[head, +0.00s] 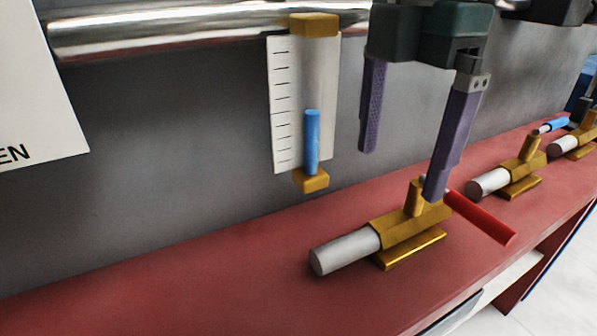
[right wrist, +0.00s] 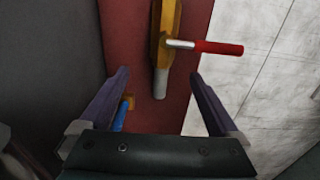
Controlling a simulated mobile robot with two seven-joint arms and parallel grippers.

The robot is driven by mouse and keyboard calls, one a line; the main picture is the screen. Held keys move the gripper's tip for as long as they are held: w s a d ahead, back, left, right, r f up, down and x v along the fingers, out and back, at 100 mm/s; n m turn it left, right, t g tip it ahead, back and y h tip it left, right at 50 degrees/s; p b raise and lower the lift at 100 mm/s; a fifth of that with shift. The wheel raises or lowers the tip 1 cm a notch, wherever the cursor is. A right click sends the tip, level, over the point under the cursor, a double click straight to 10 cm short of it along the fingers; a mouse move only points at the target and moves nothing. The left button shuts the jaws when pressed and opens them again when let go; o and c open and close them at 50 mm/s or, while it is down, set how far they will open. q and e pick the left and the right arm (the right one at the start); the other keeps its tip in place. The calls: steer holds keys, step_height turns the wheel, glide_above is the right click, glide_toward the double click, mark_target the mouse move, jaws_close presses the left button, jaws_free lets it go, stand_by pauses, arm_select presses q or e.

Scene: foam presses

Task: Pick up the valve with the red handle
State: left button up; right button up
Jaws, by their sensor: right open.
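The valve with the red handle (head: 405,235) lies on the red shelf in the head view. It has a brass body, a grey pipe end to the left and a red handle (head: 480,217) pointing right. My right gripper (head: 402,175) is open and empty, with its purple fingers pointing down. One finger overlaps the valve's stem in this view. In the right wrist view the valve (right wrist: 162,45) lies beyond the fingertips, between their lines, with its red handle (right wrist: 218,47) sticking out right. I cannot tell whether a finger touches it. My left gripper is not in view.
Two more brass valves, one (head: 520,170) with a blue handle, stand farther right on the red shelf (head: 180,280). A gauge with a blue column (head: 312,142) hangs on the grey wall behind. A steel pipe (head: 180,35) runs above. The shelf's left part is clear.

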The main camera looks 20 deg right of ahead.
mark_target(389, 218)
steer(key=f, duration=0.3)
steer(key=f+b, duration=0.1)
steer(key=f, duration=0.2)
steer(key=f+b, duration=0.1)
steer(key=f, duration=0.2)
steer(key=shift+s+d+f, duration=0.1)
steer(key=shift+s+f, duration=0.1)
steer(key=shift+s, duration=0.05)
steer(key=shift+c, duration=0.2)
jaws_close()
steer(key=shift+r, duration=0.1)
